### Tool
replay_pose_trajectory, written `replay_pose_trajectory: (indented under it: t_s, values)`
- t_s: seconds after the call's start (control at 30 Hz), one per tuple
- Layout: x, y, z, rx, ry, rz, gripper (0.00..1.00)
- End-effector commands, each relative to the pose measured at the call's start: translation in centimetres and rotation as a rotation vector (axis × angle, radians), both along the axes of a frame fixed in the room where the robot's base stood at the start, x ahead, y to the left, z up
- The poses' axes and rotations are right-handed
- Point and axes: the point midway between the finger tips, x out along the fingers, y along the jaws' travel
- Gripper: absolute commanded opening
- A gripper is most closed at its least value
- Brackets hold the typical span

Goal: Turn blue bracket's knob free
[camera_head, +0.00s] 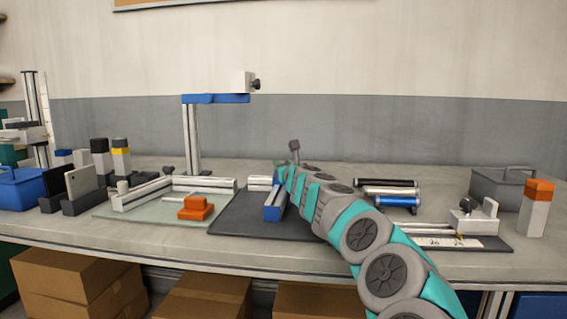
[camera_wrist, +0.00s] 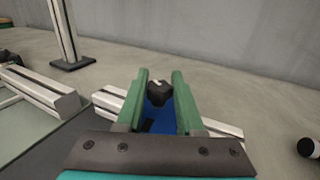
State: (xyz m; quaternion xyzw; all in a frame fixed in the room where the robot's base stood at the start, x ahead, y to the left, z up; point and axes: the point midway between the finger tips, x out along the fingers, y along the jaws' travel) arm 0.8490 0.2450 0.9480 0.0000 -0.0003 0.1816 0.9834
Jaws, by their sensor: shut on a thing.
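In the wrist view a black knob (camera_wrist: 160,93) sits between the green fingers of my gripper (camera_wrist: 160,80), which is shut on it. The blue bracket (camera_wrist: 158,118) shows below the knob, between the fingers, against a pale slotted rail (camera_wrist: 108,98). In the head view the blue bracket (camera_head: 273,207) lies at the rail on a dark mat (camera_head: 236,221), just left of my arm. My fingers and the knob are hidden there by my arm. Whether the knob is tight or loose cannot be told.
A tall stand with a blue cross arm (camera_head: 215,98) rises behind. A green mat (camera_head: 140,217) with rails and an orange block (camera_head: 195,208) lies left. Cylinders (camera_head: 390,191), a grey bin (camera_head: 497,188) and an orange-topped block (camera_head: 537,207) stand right.

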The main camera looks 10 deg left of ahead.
Motion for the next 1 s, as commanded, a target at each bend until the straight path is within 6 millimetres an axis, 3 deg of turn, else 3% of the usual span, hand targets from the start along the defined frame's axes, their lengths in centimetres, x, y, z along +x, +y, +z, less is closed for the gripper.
replay_pose_trajectory:
  t_s: [1.0]
  values:
    - [0.15, -0.18, 0.1, 0.001, -0.004, 0.536, 0.0]
